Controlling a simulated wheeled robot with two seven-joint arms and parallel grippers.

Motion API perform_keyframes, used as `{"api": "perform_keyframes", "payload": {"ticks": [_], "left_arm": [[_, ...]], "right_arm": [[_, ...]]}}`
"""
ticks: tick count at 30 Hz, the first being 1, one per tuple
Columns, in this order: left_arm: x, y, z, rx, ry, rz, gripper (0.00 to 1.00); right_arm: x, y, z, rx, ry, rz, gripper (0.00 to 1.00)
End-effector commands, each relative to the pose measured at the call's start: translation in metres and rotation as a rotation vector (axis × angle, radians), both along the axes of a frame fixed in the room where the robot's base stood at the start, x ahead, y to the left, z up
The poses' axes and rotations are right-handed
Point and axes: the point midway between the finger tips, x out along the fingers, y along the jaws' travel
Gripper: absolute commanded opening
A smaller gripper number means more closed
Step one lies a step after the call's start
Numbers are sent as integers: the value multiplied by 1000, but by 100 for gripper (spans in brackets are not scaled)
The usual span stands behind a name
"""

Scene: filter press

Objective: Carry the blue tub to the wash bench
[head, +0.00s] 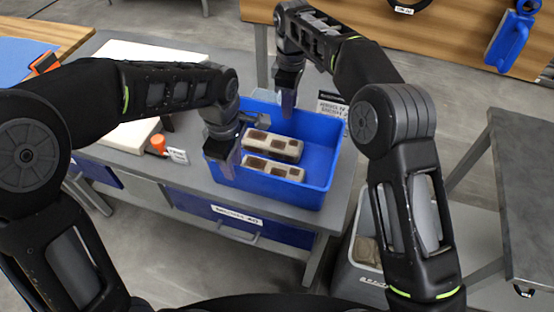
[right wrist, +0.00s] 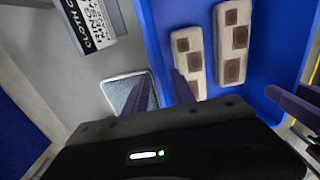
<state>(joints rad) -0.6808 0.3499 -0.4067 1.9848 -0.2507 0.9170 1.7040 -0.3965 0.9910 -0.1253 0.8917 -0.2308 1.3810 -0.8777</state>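The blue tub (head: 318,160) stands on the grey bench and holds two beige blocks with brown squares, a rear one (head: 273,146) and a front one (head: 272,170). In the right wrist view the tub (right wrist: 272,62) shows from above with both blocks inside. My left gripper (head: 227,155) points down at the tub's left wall. My right gripper (head: 288,98) points down at the back wall. In the right wrist view its fingers (right wrist: 162,88) appear on either side of that wall. Whether either gripper grips the wall is unclear.
The tub rests on a grey bench (head: 190,182) with a labelled blue drawer (head: 235,216). An orange-capped item (head: 158,142) lies left of the tub. A grey bin (head: 357,268) stands below on the right. A grey table (head: 525,175) is at the far right, with floor between.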

Motion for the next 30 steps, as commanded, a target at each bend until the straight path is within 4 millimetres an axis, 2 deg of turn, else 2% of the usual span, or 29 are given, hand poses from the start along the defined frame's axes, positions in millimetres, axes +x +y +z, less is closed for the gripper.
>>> {"api": "perform_keyframes", "payload": {"ticks": [10,24,30], "left_arm": [[0,0,-7,1,2,0,29],[1,0,-67,1,4,1,29],[2,-1,-77,0,1,0,29]], "right_arm": [[0,0,-7,-1,3,0,31],[0,-1,-67,-1,3,0,31],[0,0,-77,0,0,-1,31]]}}
